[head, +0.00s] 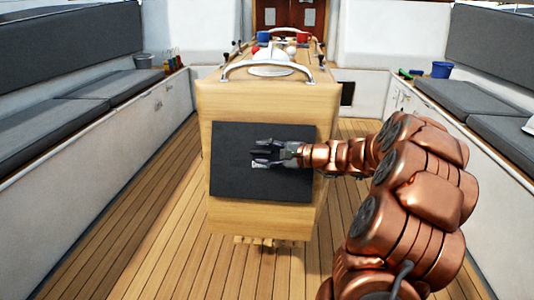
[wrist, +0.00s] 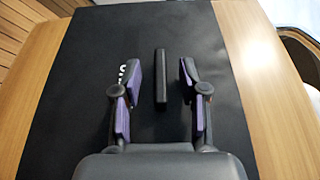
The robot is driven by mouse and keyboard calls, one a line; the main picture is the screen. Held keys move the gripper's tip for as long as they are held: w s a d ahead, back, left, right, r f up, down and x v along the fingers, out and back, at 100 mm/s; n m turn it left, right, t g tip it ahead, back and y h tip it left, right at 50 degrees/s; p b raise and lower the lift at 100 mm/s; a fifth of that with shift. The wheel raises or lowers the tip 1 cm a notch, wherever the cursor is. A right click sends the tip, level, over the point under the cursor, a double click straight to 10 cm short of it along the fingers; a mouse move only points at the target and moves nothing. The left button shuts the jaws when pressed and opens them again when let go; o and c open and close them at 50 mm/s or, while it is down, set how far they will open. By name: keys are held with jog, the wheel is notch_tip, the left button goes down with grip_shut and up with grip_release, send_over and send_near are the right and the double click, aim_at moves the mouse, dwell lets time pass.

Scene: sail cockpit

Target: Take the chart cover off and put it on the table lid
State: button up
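The chart cover (head: 234,183) is a flat black panel on the front face of the wooden pedestal in the head view. It fills most of the wrist view (wrist: 90,60), with a raised black bar handle (wrist: 161,76) on it. My gripper (head: 266,155) is in front of the cover, near its middle. In the wrist view my gripper (wrist: 160,75) is open, with purple-padded fingers on either side of the handle and visible gaps to it. White lettering on the cover is partly hidden by the left finger. I cannot make out a separate table lid.
The wooden pedestal (head: 260,220) stands mid-cockpit with a metal rail (head: 268,68) on top, and cups and other items behind it. Grey-cushioned benches line both sides. A blue bucket (head: 441,69) sits at right. The plank floor (head: 150,215) beside the pedestal is clear.

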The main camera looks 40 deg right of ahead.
grip_shut()
dwell(0.3)
jog(key=shift+s+a+r, duration=0.1)
jog(key=shift+s+a+r+p, duration=0.15)
jog(key=shift+s+a+r, duration=0.65)
jog(key=shift+s, duration=0.15)
jog(key=shift+s+a+r+p, duration=0.15)
jog(key=shift+s+a+r, duration=0.55)
jog(key=shift+s+a, duration=0.15)
jog(key=shift+s, duration=0.1)
dwell(0.4)
